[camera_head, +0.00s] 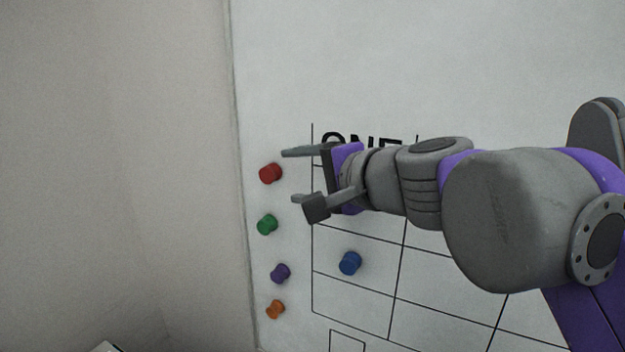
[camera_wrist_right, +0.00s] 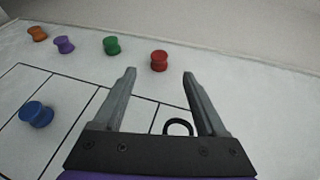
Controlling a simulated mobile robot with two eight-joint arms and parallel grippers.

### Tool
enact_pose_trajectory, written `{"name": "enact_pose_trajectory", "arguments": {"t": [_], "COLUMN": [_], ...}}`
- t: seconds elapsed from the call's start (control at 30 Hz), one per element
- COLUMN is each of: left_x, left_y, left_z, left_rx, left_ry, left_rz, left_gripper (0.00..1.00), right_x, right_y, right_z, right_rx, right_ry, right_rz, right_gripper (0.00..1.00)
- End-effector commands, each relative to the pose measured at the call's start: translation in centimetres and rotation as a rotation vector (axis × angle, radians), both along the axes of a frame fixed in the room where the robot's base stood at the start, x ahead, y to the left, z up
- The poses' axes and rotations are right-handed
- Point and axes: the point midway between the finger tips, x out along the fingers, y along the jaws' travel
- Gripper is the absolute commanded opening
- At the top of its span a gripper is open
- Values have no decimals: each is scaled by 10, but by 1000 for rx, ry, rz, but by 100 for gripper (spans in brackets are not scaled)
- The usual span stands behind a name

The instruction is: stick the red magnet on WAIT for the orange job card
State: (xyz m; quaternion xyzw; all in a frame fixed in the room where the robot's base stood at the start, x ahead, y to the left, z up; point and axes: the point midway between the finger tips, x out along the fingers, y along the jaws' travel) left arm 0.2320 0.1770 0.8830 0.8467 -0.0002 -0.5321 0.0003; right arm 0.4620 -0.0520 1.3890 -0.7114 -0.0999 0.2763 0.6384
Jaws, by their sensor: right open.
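The red magnet (camera_head: 270,173) is at the top of a column of magnets along the whiteboard's left edge. My right gripper (camera_head: 288,176) is open and empty, its fingers pointing left toward the red magnet. In the right wrist view the red magnet (camera_wrist_right: 159,61) lies just beyond the gap between the open fingertips (camera_wrist_right: 160,73), apart from them. The grid (camera_head: 350,295) on the board is partly hidden by my right arm, which covers most of its heading and cells. I see no WAIT label or orange job card. My left gripper is not in view.
Below the red magnet are a green (camera_head: 267,224), a purple (camera_head: 280,273) and an orange magnet (camera_head: 275,309). A blue magnet (camera_head: 350,263) is inside a grid cell. A plain wall (camera_head: 120,150) stands left of the board (camera_head: 400,60), whose upper part is bare.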

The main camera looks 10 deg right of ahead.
Motion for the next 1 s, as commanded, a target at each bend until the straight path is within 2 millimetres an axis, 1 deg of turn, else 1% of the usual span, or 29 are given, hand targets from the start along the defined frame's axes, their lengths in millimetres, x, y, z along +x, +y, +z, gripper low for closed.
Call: {"name": "enact_pose_trajectory", "arguments": {"t": [0.17, 0.4, 0.6, 0.8, 1.0], "left_x": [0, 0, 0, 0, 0], "left_y": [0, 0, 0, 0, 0], "left_z": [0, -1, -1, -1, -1], "left_rx": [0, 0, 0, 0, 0], "left_ry": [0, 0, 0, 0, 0], "left_rz": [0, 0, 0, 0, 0], "left_gripper": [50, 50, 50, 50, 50], "right_x": [19, 55, 77, 86, 86], "right_y": [12, 34, 47, 52, 52], "right_z": [-6, -18, -25, -28, -28], "right_rx": [0, -2, -3, -3, -2], "right_ry": [0, -1, 0, 0, 0], "right_rz": [3, 4, 3, 2, 1], "right_gripper": [74, 74, 74, 74, 74]}}
